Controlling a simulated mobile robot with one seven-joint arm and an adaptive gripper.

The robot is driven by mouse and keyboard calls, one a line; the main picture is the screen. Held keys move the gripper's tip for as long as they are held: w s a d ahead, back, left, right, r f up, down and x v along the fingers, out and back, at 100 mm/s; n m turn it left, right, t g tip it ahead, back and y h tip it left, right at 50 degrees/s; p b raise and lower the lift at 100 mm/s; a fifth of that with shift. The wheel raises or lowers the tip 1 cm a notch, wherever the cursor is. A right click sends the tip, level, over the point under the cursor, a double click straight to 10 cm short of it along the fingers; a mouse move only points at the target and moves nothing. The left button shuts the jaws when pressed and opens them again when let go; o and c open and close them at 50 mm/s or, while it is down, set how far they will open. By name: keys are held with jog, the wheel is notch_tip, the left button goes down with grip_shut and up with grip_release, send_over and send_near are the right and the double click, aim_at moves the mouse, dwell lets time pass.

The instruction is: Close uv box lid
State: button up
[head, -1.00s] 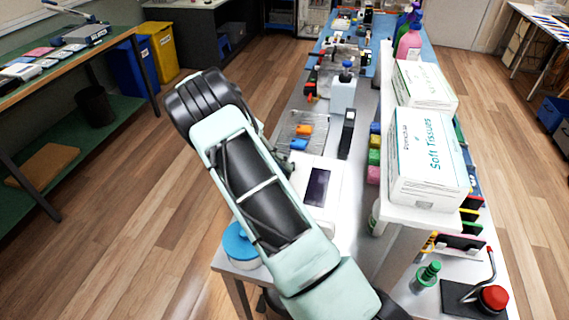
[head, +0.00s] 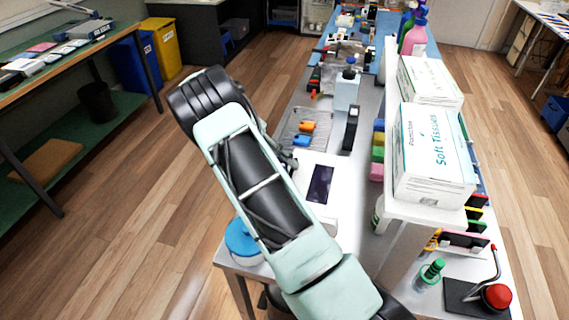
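A white box-like unit (head: 318,212) stands on the near part of the grey bench, just right of my arm. A dark, phone-like rectangle (head: 320,184) shows on its top. I take this unit to be the UV box, but I cannot tell its lid apart or see whether it is open. My arm covers its left side. A small dark part of my gripper (head: 284,160) shows past the arm's right edge, close to the unit's far left corner. The fingertips are hidden, so I cannot see whether they are open, shut or touching the unit.
A tray (head: 297,125) with orange and blue pieces lies behind the unit. A black upright object (head: 351,128) and a white bottle (head: 346,92) stand beyond it. Tissue boxes (head: 433,180) sit on a raised white shelf at right. A blue-lidded tub (head: 241,240) is at the front-left corner.

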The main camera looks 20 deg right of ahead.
jog(key=v, duration=1.2)
dwell(0.5)
